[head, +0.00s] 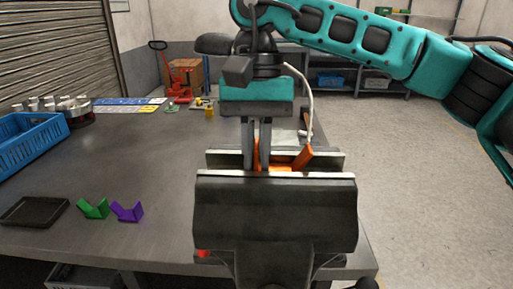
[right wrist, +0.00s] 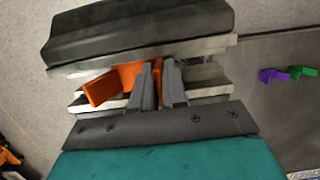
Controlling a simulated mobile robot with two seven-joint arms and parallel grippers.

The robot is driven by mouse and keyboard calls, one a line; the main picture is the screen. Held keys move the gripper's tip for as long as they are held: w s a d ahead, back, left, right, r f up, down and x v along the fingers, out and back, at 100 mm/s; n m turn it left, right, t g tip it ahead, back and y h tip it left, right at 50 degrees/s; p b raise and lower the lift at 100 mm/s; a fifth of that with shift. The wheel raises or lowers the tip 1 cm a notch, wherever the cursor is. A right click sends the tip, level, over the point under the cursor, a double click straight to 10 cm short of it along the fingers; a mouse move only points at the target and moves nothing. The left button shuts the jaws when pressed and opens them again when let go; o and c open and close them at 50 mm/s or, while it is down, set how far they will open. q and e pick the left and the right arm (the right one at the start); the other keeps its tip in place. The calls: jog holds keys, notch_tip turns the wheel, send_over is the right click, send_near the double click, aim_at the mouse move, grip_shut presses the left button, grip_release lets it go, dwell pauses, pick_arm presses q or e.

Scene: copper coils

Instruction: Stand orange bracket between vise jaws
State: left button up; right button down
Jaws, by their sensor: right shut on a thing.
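The orange bracket (head: 302,158) is between the two jaws of the dark grey vise (head: 276,215), with one arm of it tilted up to the right. My right gripper (head: 257,164) points down from above and is shut on the bracket, its fingertips between the jaws. In the right wrist view the bracket (right wrist: 110,86) sticks out to the left of the fingers (right wrist: 160,80), and the vise (right wrist: 140,32) lies across the top. The bracket's lower part is hidden by the near jaw. I cannot tell whether it touches the jaws. My left gripper is not in view.
A green bracket (head: 93,208) and a purple bracket (head: 127,212) lie on the table (head: 150,175) left of the vise, near a black tray (head: 34,211). A blue crate (head: 30,140) stands at the left edge. The table's middle left is clear.

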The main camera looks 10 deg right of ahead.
jog(key=c, duration=1.1)
grip_release()
jog(key=shift+r, duration=0.1)
jog(key=shift+s+p+v, duration=0.2)
jog(key=shift+p+v, duration=0.55)
jog(key=shift+v, duration=0.15)
jog(key=shift+s+p+v, duration=0.15)
jog(key=shift+p+v, duration=0.55)
jog(key=shift+v, duration=0.2)
jog(key=shift+s+p+v, duration=0.2)
jog(key=shift+p+v, duration=0.55)
jog(key=shift+v, duration=0.15)
jog(key=shift+a+r, duration=0.15)
jog(key=shift+r, duration=1.2)
